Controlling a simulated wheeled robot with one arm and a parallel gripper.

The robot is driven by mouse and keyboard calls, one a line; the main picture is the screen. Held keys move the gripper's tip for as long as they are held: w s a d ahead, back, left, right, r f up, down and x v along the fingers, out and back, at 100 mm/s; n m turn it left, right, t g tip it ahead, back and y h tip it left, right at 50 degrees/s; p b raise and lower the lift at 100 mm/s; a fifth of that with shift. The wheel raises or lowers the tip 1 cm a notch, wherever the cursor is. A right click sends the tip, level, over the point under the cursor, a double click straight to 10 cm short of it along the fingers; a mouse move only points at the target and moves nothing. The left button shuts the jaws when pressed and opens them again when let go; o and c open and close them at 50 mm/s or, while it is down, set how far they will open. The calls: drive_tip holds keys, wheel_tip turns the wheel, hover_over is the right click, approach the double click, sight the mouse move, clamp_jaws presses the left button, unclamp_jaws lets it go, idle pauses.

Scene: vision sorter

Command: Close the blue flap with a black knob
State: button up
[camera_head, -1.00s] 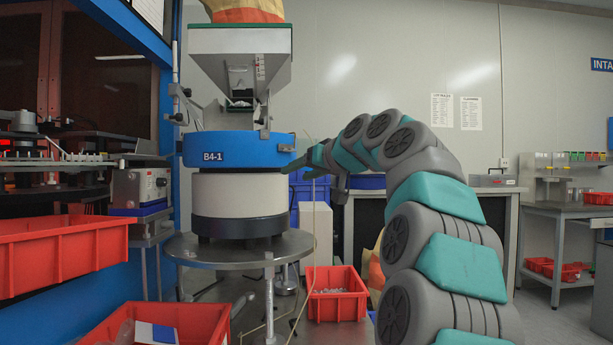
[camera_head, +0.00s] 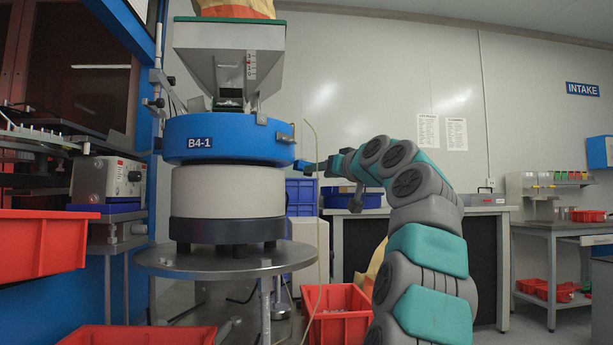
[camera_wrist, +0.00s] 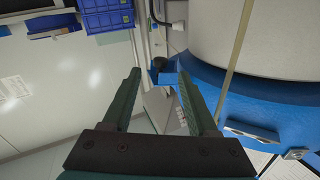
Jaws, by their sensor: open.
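The blue flap (camera_wrist: 170,78) with its black knob (camera_wrist: 159,64) shows small in the wrist view, beside the blue ring (camera_wrist: 265,105) of the feeder. The flap stands out from the ring. In the head view, a small blue piece (camera_head: 301,165) that looks like the flap juts from the right side of the ring labelled B4-1 (camera_head: 238,138). My gripper (camera_head: 324,167) is right of it, pointing left. In the wrist view my gripper (camera_wrist: 160,76) is open and empty, with the knob appearing between the fingertips. Whether they touch it I cannot tell.
The feeder stands on a round metal table (camera_head: 210,262). A thin upright tube (camera_head: 318,220) runs close to the gripper. Red bins (camera_head: 338,312) stand below, and blue crates (camera_head: 302,196) are behind. A hopper (camera_head: 229,62) hangs above the ring.

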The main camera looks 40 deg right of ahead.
drive_tip(key=shift+w+d+p, duration=0.25)
drive_tip(key=shift+w+p, duration=0.35)
drive_tip(key=shift+w, duration=1.05)
drive_tip(key=shift+w+d+p, duration=0.2)
drive_tip(key=shift+w+p, duration=0.4)
drive_tip(key=shift+w, duration=1)
clamp_jaws()
